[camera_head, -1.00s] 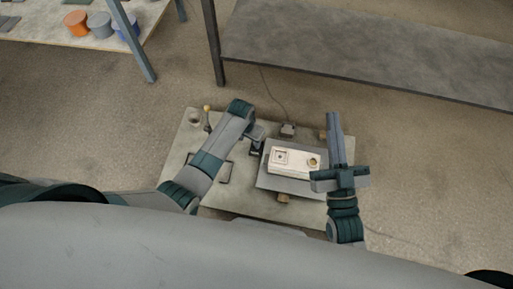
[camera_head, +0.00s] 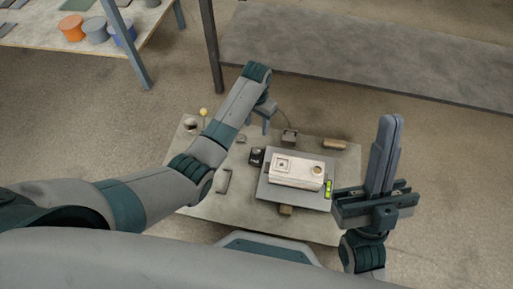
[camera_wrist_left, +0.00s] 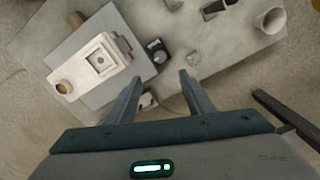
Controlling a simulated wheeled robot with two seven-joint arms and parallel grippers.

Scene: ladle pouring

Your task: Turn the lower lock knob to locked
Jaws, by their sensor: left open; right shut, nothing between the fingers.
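A pale box (camera_head: 297,172) lies on a grey plate (camera_head: 268,190) on the table. Its top has a square-framed fitting (camera_head: 283,165) and a round brass-coloured part (camera_head: 317,170). The left wrist view shows the same box (camera_wrist_left: 112,75), square fitting (camera_wrist_left: 101,58) and round part (camera_wrist_left: 63,87). I cannot tell which is the lower lock knob, nor its setting. My left gripper (camera_head: 262,122) is open and empty beyond the box's far left side; its fingers (camera_wrist_left: 160,76) are apart. My right gripper (camera_head: 392,120) is shut and empty, right of the box.
A small black device (camera_head: 256,157) with a round face stands beside the plate; it also shows in the left wrist view (camera_wrist_left: 157,50). A grey block (camera_head: 289,135) and a brown piece (camera_head: 334,144) lie behind the box. A yellow-topped stick (camera_head: 204,112) stands at the far left.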

